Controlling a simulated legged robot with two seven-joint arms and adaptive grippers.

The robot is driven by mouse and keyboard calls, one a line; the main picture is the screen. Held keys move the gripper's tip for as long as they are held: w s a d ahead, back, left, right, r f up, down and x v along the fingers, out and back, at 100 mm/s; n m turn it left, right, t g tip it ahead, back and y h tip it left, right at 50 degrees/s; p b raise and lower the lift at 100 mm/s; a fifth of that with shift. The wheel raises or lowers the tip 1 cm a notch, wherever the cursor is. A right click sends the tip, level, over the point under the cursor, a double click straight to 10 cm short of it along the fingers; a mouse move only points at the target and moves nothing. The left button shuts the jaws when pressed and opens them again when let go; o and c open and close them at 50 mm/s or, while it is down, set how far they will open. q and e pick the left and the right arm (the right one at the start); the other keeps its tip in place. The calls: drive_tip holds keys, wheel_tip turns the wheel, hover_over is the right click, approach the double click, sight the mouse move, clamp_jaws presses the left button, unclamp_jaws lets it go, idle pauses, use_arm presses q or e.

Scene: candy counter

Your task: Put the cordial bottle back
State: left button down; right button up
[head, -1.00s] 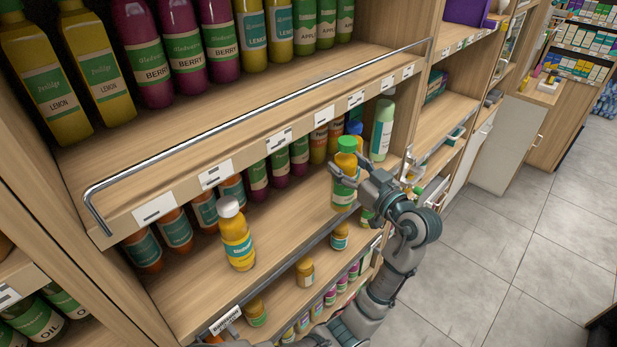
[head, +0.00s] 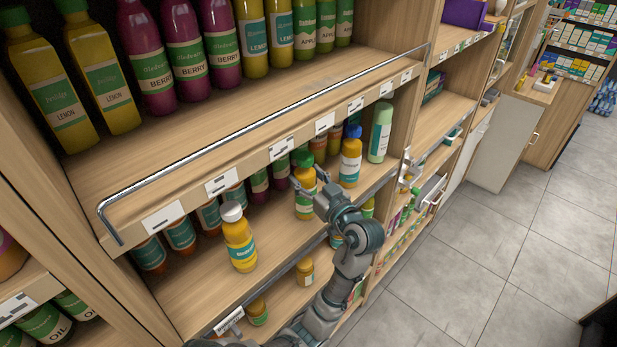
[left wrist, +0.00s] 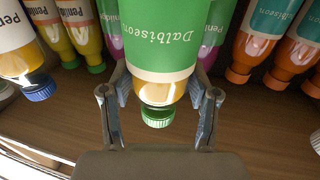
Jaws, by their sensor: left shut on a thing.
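The cordial bottle (head: 304,196) has orange-yellow contents, a green cap and a green label. My left gripper (head: 310,191) is shut on it at the second shelf (head: 284,240), beneath the railed top shelf. The bottle looks about upright; I cannot tell whether its base touches the shelf. In the left wrist view, which looks upside down, the bottle (left wrist: 160,42) stands between the two fingers of the gripper (left wrist: 160,92), cap downward in the picture. My right gripper is not in view.
A blue-capped bottle (head: 350,163) and a pale green bottle (head: 380,133) stand to the right. A white-capped yellow bottle (head: 239,243) stands at the front left. Rows of bottles stand behind. A metal rail (head: 270,133) and the top shelf (head: 210,132) overhang the place.

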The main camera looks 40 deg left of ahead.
use_arm(q)
drive_tip(key=shift+a+f, duration=0.15)
drive_tip(key=shift+a, duration=0.25)
drive_tip(key=shift+c, duration=2.1)
unclamp_jaws()
drive_tip(key=shift+a+f, duration=0.1)
drive_tip(key=shift+a, duration=0.25)
drive_tip(key=shift+o, duration=0.7)
drive_tip(key=shift+a+f, duration=0.1)
drive_tip(key=shift+a, duration=0.2)
drive_tip(key=shift+d+r, duration=0.2)
drive_tip(key=shift+d, duration=0.45)
drive_tip(key=b+v, duration=0.1)
drive_tip(key=v, duration=0.4)
drive_tip(key=shift+w+d+f, duration=0.1)
drive_tip(key=shift+d, duration=0.05)
drive_tip(key=b+v, duration=0.2)
drive_tip(key=v, duration=0.4)
drive_tip(key=shift+s+d, duration=0.2)
drive_tip(key=shift+d, duration=0.1)
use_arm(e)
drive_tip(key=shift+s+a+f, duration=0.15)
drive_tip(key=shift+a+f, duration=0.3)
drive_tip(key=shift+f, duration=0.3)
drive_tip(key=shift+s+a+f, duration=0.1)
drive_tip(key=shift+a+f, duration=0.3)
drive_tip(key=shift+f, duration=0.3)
